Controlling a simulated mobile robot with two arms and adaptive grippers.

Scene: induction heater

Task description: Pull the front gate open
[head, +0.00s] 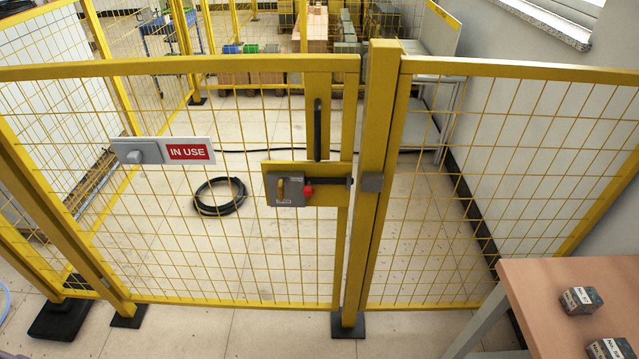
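The front gate (230,64) is a yellow-framed wire mesh panel, seen in the head view. It spans from the left post to the thick yellow post (371,150) right of centre. A dark vertical handle (317,130) is on the gate's right side. The gate looks closed, with a narrow gap beside the post. Neither gripper shows.
An "IN USE" sign (188,152) hangs on the mesh. A coiled black cable (219,196) lies on the floor inside. A fixed mesh panel (480,180) stands right of the post. A wooden table (545,290) with small boxes (581,300) is at the lower right.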

